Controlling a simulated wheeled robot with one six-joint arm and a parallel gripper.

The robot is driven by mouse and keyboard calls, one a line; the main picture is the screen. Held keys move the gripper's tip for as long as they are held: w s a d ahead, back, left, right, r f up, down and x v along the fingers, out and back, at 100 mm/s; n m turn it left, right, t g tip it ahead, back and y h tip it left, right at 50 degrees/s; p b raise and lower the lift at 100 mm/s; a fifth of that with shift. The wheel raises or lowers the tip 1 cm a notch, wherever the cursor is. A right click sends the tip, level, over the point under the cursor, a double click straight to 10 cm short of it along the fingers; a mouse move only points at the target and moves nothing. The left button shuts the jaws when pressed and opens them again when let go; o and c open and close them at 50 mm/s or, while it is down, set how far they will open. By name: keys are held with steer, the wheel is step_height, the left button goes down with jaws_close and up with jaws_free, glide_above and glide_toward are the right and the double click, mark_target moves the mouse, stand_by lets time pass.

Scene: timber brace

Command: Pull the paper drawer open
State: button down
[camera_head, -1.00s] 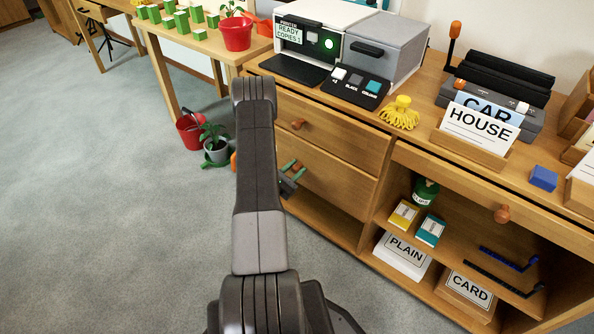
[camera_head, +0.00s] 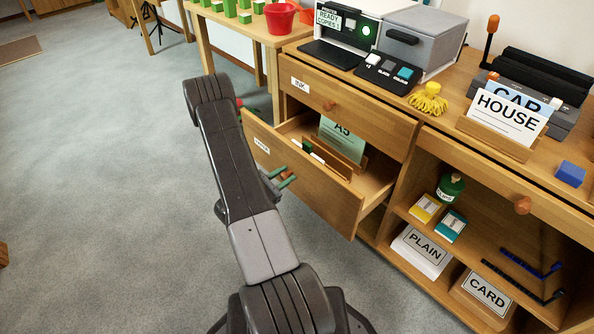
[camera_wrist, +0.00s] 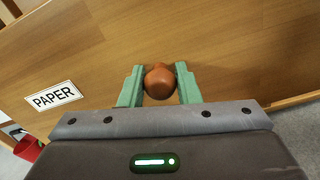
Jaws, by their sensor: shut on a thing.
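The paper drawer (camera_head: 316,198) is the lower drawer of the wooden cabinet and stands well out from it. A green A5 card (camera_head: 343,139) and a wooden divider show inside it. In the wrist view the drawer front (camera_wrist: 220,50) carries a PAPER label (camera_wrist: 54,96) at left and a round orange-brown knob (camera_wrist: 159,82). My gripper (camera_wrist: 159,88) is shut on the knob, one green finger on each side. In the head view my gripper (camera_head: 280,179) is at the drawer front, and the knob is hidden there.
The ink drawer (camera_head: 345,104) above is closed. A printer (camera_head: 365,25) stands on top. Open shelves to the right hold a PLAIN paper stack (camera_head: 421,251) and a CARD box (camera_head: 486,295). The floor (camera_head: 100,190) to the left is clear.

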steer(key=v, duration=0.8)
steer(key=shift+b, duration=0.35)
steer(key=shift+s, duration=0.1)
steer(key=c, duration=1.1)
jaws_free()
steer(key=shift+a, duration=0.15)
steer(key=p+v, duration=0.2)
steer(key=v, duration=1.1)
steer(key=shift+s+a+p, duration=0.2)
steer(key=shift+s+p, duration=0.05)
steer(key=shift+p, duration=0.05)
steer(key=shift+f, duration=0.1)
